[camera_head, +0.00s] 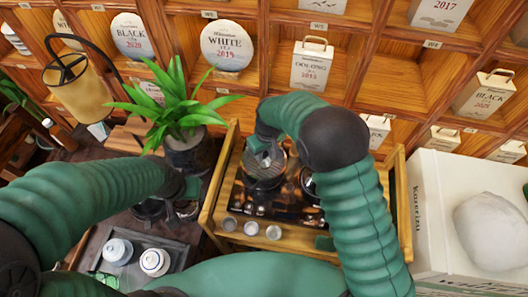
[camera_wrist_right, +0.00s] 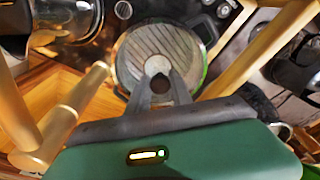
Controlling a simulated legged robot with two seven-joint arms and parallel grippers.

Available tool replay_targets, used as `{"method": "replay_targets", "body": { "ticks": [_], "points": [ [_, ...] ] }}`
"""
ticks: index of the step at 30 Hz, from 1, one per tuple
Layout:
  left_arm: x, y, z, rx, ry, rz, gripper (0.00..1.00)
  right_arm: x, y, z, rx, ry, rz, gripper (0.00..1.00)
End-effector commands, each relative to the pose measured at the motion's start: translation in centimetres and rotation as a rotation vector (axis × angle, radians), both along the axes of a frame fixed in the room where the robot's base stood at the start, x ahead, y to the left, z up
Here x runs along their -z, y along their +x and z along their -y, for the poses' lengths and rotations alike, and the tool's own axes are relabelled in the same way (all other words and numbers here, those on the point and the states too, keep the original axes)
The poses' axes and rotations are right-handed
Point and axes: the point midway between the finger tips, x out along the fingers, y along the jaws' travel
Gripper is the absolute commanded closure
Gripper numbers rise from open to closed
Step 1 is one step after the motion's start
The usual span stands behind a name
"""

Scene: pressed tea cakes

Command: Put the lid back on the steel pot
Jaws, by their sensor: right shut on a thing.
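A round lid (camera_wrist_right: 135,48) with slanting stripes across its face fills the upper middle of the right wrist view. My right gripper (camera_wrist_right: 157,82) is shut on the knob at its centre. In the head view my right gripper (camera_head: 262,148) reaches in over the wooden tea table, with the lid (camera_head: 277,163) below it. The steel pot (camera_head: 262,185) shows under the lid, partly hidden by it. I cannot tell whether the lid touches the pot's rim. My left gripper (camera_head: 183,208) is at the left of the table, beside a dark vessel; its finger opening is unclear.
Small cups (camera_head: 250,228) stand at the table's (camera_head: 215,190) front edge. A potted plant (camera_head: 187,152) stands close to its left. White lidded jars (camera_head: 155,261) sit on a tray at lower left. Shelves of tea cakes rise behind; a white box (camera_head: 435,215) is at right.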

Motion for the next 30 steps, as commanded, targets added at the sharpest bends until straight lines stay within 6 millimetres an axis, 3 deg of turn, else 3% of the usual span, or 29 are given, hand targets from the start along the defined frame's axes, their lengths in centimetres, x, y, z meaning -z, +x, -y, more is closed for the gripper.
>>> {"method": "replay_targets", "body": {
  "ticks": [3,4,9,16,21,30],
  "points": [
    [0.0,0.0,0.0,0.0,0.0,0.0,0.52,-0.02,0.01,-0.02,0.0,0.001,0.001,1.0],
    [0.0,0.0,0.0,0.0,0.0,0.0,0.52,-0.02,0.01,-0.02,0.0,0.001,0.001,0.7],
    [0.0,0.0,0.0,0.0,0.0,0.0,0.52,-0.01,0.0,-0.03,0.0,0.0,0.0,0.48],
    [0.01,0.0,0.0,0.0,0.0,0.0,0.52,0.02,-0.02,-0.01,0.0,0.0,0.0,0.47],
    [0.01,0.0,0.0,0.0,0.0,0.0,0.52,0.02,-0.01,-0.02,0.0,0.0,0.0,0.27],
    [-0.09,0.0,0.0,0.0,0.0,0.0,0.52,-0.1,0.0,-0.02,0.0,0.0,0.0,0.27]
  ]
}}
